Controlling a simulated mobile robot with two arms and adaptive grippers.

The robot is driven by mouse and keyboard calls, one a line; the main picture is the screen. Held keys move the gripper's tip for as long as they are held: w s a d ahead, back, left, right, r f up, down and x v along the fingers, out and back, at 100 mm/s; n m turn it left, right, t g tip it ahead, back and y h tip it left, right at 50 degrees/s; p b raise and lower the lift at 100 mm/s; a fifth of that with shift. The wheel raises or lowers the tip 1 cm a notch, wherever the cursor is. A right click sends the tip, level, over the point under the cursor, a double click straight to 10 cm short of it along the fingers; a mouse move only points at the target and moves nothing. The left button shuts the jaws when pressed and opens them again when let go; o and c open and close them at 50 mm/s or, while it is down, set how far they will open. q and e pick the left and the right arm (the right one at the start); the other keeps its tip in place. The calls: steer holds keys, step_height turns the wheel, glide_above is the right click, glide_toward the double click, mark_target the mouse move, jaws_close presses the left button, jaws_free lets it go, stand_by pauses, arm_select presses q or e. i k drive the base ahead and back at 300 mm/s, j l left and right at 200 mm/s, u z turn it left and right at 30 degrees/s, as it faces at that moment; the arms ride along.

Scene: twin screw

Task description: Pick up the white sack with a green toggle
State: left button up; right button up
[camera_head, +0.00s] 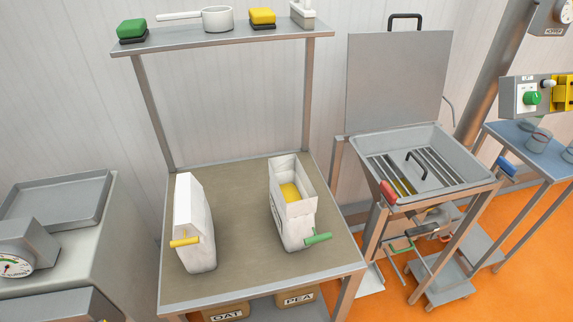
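The white sack with a green toggle (289,222) stands upright on the right side of the brown table top. Its top is open and yellow contents show inside. The green toggle (318,238) sticks out at its lower right front. A second white sack (195,225) stands to its left, with a folded, closed-looking top and a yellow toggle (184,241). A clear gap lies between the two sacks. Neither of my grippers shows in the head view.
The table (240,270) has free room between and in front of the sacks. A shelf (230,38) above holds brushes and a scoop. A metal hopper (435,185) with a raised lid (398,80) stands right. A scale (28,250) is at left. Boxes (226,312) sit below.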

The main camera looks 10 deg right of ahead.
mark_target(294, 199)
steer(key=z, duration=1.3)
steer(key=u, duration=0.65)
steer(key=i+l+u, duration=0.2)
steer(key=u, duration=0.25)
steer(key=i+l+u, duration=0.1)
steer(key=l+u, duration=0.8)
steer(key=i, duration=0.05)
